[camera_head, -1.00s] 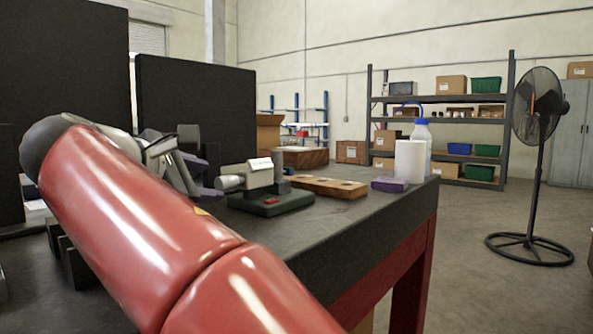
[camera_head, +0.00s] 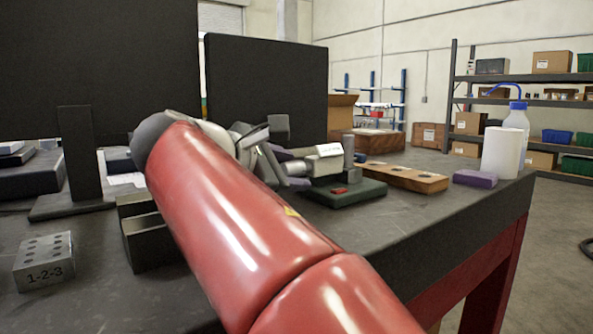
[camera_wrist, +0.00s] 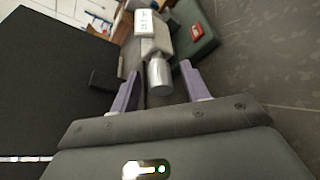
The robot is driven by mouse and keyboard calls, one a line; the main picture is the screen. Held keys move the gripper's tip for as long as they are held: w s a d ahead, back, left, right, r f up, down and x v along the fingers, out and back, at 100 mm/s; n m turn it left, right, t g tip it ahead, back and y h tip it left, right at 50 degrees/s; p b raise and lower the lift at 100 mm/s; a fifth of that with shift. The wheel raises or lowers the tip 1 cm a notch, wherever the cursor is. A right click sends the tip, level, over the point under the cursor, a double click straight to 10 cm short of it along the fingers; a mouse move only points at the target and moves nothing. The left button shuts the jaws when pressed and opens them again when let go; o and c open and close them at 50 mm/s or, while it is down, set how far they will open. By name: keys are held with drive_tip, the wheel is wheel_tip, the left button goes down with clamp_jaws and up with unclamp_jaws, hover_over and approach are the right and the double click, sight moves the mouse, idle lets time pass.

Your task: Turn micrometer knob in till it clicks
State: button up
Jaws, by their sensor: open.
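The micrometer (camera_head: 324,160) has a pale body with a white label and sits on a dark green base (camera_head: 345,194) with a small red part. In the wrist view its silver knob (camera_wrist: 159,76) points toward me, with the white-labelled body (camera_wrist: 150,24) beyond it. My gripper (camera_wrist: 160,72) is open, with one purple finger on each side of the knob's end. Gaps show between fingers and knob, so it is not gripped. In the head view my red arm partly hides my gripper, and the knob is partly covered at the gripper's right.
A wooden block with holes (camera_head: 403,177) lies right of the base, with a purple block (camera_head: 475,179), a white cylinder (camera_head: 502,153) and a bottle (camera_head: 517,121) farther right. A grey 1-2-3 block (camera_head: 44,262) stands at the front left. Dark panels (camera_head: 265,95) stand behind.

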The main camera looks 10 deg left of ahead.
drive_tip(key=shift+w+d, duration=0.15)
drive_tip(key=shift+w, duration=0.1)
drive_tip(key=shift+f, duration=0.1)
drive_tip(key=c, duration=1)
drive_tip(key=shift+f+m+t+b, duration=0.3)
drive_tip(key=shift+m+b, duration=0.1)
drive_tip(key=shift+b, duration=0.65)
drive_tip(key=shift+m+b, duration=0.4)
drive_tip(key=shift+b, duration=0.35)
drive_tip(key=shift+m+t+y+b, duration=0.3)
drive_tip(key=shift+m+t+b, duration=0.2)
drive_tip(key=shift+m+b, duration=0.3)
drive_tip(key=shift+r, duration=0.25)
